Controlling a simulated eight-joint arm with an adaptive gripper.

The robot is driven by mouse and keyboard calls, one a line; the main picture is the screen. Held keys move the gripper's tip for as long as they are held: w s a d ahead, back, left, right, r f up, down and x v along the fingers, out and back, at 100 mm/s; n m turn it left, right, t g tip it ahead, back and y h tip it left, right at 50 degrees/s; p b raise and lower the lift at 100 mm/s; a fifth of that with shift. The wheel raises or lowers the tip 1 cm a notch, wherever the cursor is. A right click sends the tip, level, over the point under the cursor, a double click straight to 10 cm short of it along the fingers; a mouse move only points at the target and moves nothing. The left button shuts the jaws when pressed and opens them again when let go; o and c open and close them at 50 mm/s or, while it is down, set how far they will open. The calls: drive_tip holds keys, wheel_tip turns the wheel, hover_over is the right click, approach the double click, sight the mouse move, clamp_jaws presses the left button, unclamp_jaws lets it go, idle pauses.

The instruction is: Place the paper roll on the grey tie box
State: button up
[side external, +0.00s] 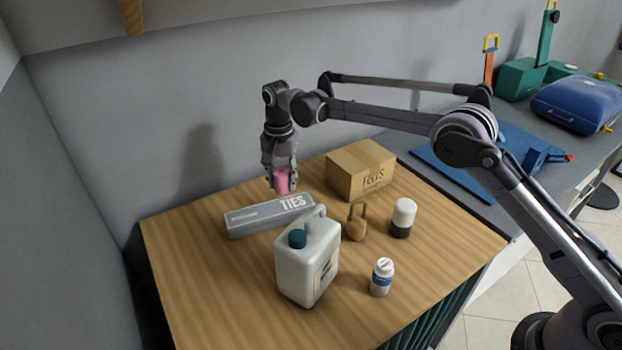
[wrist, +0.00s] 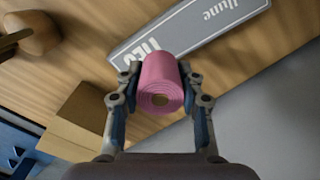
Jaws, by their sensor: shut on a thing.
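The paper roll is pink, and in the side external view the pink roll (side external: 282,182) hangs between the fingers of my gripper (side external: 281,184). In the wrist view the roll (wrist: 160,82) shows its wound end with a small core, and the fingers of my gripper (wrist: 160,100) are shut on its two sides. The grey tie box (side external: 262,215), marked TIES, lies flat on the wooden counter. In the side external view the roll appears above the box's back right end. In the wrist view the grey tie box (wrist: 190,28) lies beyond the roll, which hides part of its edge.
A white jug (side external: 308,262) with a dark cap stands just in front of the tie box. A cardboard box (side external: 358,172) stands right of my gripper. A padlock-shaped item (side external: 357,224), a white-and-dark container (side external: 403,218) and a pill bottle (side external: 382,277) stand on the right. The counter's left front (side external: 215,290) is clear.

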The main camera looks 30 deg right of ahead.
sight(280, 205)
drive_tip(key=shift+w+a+f, duration=0.1)
drive_tip(key=shift+a+f, duration=0.2)
drive_tip(key=shift+a, duration=0.2)
drive_tip(key=shift+f, duration=2)
drive_tip(key=shift+f, duration=0.15)
drive_tip(key=o, duration=1.2)
drive_tip(key=shift+c, duration=0.2)
